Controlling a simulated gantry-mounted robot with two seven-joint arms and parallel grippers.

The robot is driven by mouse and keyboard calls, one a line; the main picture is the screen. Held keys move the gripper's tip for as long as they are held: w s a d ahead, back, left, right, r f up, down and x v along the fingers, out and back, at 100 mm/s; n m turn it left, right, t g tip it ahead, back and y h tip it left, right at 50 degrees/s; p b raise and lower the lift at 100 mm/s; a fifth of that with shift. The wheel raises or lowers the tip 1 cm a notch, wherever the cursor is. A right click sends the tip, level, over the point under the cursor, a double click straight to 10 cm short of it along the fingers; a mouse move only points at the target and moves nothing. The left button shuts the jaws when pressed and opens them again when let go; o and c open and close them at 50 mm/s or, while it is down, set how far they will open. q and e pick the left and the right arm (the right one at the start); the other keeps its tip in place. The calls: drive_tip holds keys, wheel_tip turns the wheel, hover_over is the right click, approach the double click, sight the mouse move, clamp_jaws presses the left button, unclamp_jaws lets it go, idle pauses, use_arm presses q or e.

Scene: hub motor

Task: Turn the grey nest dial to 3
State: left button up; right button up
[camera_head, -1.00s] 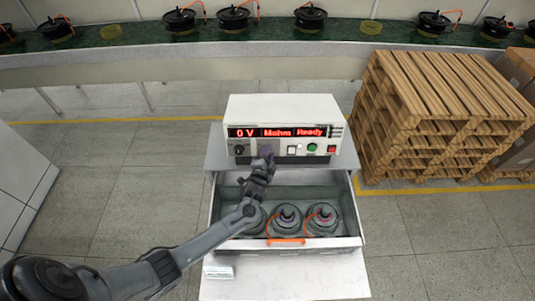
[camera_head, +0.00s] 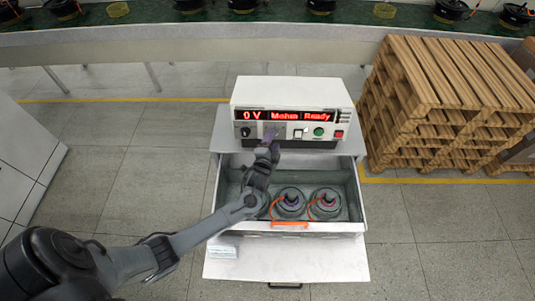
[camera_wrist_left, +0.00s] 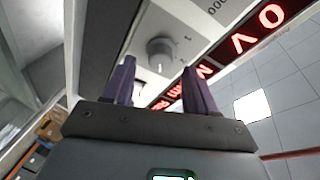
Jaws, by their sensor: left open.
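A grey round dial (camera_wrist_left: 160,50) on a pale panel shows in the left wrist view, between and beyond my two purple fingers. It carries a small pointer, but I cannot read its setting. My left gripper (camera_head: 270,134) is open in front of the white tester (camera_head: 293,91), below the red display. The fingers (camera_wrist_left: 156,85) are apart on either side of the dial in the wrist picture; I see no contact. In the head view the gripper hides the dial. My right gripper is not in view.
A dark knob (camera_head: 245,132) sits left of my gripper; green (camera_head: 319,132) and red (camera_head: 338,134) buttons sit right. Below is an open drawer (camera_head: 360,205) with several round motors (camera_head: 325,204). Stacked pallets (camera_head: 425,110) stand at right, a conveyor (camera_head: 220,42) behind.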

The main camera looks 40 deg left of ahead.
use_arm(q)
drive_tip(key=v, duration=0.8)
